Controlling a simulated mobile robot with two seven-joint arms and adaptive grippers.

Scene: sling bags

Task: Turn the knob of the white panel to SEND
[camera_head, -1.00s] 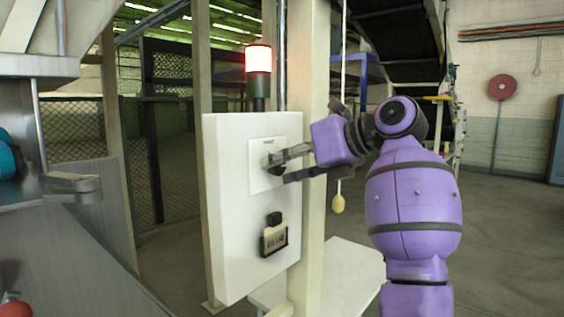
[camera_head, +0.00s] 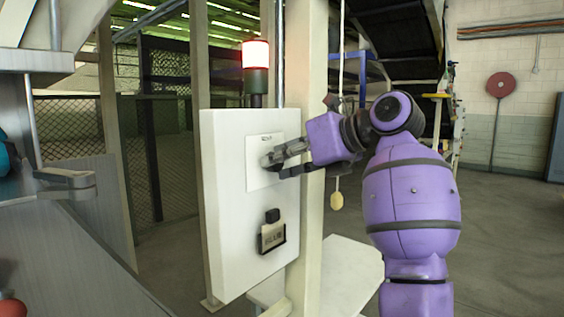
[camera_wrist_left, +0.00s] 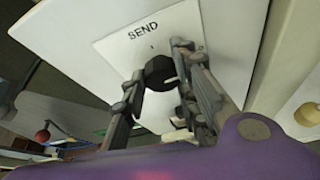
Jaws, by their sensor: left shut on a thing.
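The white panel (camera_head: 232,225) stands upright on a pale post. A white plate (camera_wrist_left: 120,50) on it carries the label SEND (camera_wrist_left: 143,30) along its upper edge. The black round knob (camera_wrist_left: 158,72) sits on this plate below the label. A pale mark on the knob shows on its side toward the right finger, away from the label. My left gripper (camera_head: 272,163) is at the plate, and in the left wrist view its fingers (camera_wrist_left: 160,85) are shut on the knob, one on each side. In the head view the fingers hide the knob. My right gripper is not in view.
A red-lit signal lamp (camera_head: 256,68) rises behind the panel's top. A small holder (camera_head: 272,238) sits low on the panel's face. A cord with a yellowish pull (camera_head: 337,201) hangs behind my arm. A metal structure (camera_head: 55,215) fills the left side.

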